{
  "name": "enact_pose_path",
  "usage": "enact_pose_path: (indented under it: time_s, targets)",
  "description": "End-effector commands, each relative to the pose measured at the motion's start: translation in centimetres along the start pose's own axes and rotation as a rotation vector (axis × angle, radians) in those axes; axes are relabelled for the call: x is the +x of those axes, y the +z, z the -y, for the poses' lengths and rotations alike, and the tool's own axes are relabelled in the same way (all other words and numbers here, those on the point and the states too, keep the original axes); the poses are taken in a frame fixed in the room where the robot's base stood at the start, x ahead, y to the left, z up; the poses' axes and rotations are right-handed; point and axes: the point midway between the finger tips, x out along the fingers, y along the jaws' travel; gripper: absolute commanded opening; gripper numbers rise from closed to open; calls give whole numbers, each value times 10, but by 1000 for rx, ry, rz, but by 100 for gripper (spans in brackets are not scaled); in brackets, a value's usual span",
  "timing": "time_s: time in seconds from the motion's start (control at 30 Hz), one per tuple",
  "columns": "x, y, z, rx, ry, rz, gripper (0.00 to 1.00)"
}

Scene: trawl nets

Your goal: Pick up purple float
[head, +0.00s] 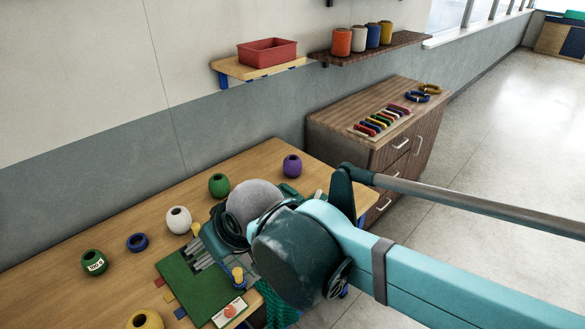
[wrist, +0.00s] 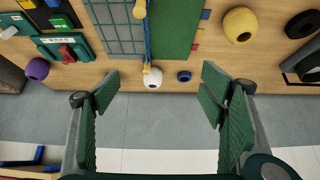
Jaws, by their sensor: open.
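The purple float (head: 292,166) is a round ball with a dark hole in its top. In the head view it stands on the wooden table near the back right edge, beyond my arm's end. In the wrist view the purple float (wrist: 38,69) is at the far left, near the table edge and outside my fingers. My gripper (wrist: 158,92) is open and empty, its green-padded fingers wide apart. The purple float lies well to the left of the left finger. In the head view my arm hides the fingers.
A green float (head: 219,185), white float (head: 178,219), blue ring (head: 137,242), dark green float (head: 94,263) and yellow float (head: 145,320) stand on the table. A green board (head: 195,290) lies in front. A wooden cabinet (head: 375,130) stands to the right; shelves hang above.

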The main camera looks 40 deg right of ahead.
Motion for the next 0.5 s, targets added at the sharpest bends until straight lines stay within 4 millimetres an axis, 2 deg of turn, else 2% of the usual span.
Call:
enact_pose_path:
  time_s: [0.27,0.5]
  targets:
    - [0,-2,-1,4,2,1,71]
    - [2,-17,-10,42,18,10,71]
